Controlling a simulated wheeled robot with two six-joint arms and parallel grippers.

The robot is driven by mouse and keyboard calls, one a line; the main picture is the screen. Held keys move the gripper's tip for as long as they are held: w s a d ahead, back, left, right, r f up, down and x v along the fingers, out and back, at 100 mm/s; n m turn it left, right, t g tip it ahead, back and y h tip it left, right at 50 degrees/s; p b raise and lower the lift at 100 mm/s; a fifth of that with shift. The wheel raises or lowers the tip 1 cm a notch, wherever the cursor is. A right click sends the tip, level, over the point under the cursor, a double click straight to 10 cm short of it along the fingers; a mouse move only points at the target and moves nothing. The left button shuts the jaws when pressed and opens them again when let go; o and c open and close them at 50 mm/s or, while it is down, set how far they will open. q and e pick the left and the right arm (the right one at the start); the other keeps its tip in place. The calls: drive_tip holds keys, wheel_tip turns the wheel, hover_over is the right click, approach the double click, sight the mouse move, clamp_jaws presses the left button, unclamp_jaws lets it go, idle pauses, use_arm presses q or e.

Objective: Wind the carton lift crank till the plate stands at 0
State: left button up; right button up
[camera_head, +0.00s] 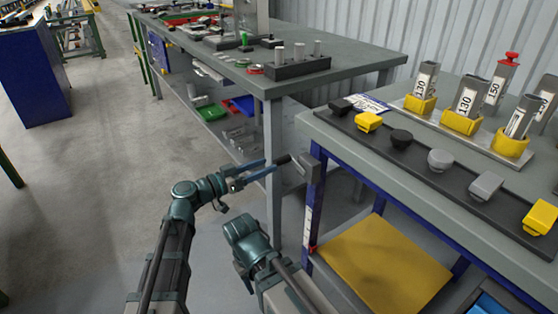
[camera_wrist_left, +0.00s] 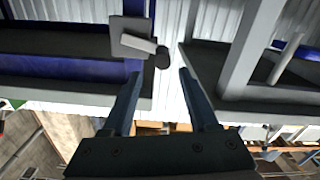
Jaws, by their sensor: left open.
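The carton lift crank (camera_head: 310,168) is a grey block at the near left corner of the right-hand table, with a short arm and a dark handle (camera_head: 283,159). The yellow lift plate (camera_head: 382,264) lies low under that table. A white scale strip (camera_head: 307,226) runs down the blue leg, with a red pointer (camera_head: 312,249) near its lower end; its figures are too small to read. My left gripper (camera_head: 269,168) is open and empty, just left of the handle. In the left wrist view the dark handle end (camera_wrist_left: 163,57) shows just beyond the gap between the fingertips (camera_wrist_left: 161,73).
The right table (camera_head: 335,129) carries a dark strip of coloured caps and several labelled holders in yellow sockets. A second workbench (camera_head: 347,58) stands behind, its leg close behind my left gripper. Open floor (camera_head: 110,170) lies to the left.

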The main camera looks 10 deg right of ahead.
sight(279, 160)
use_arm(q)
drive_tip(key=x, duration=0.5)
drive_tip(key=shift+w+d, duration=0.1)
drive_tip(key=shift+d, duration=0.3)
drive_tip(key=c, duration=0.9)
clamp_jaws()
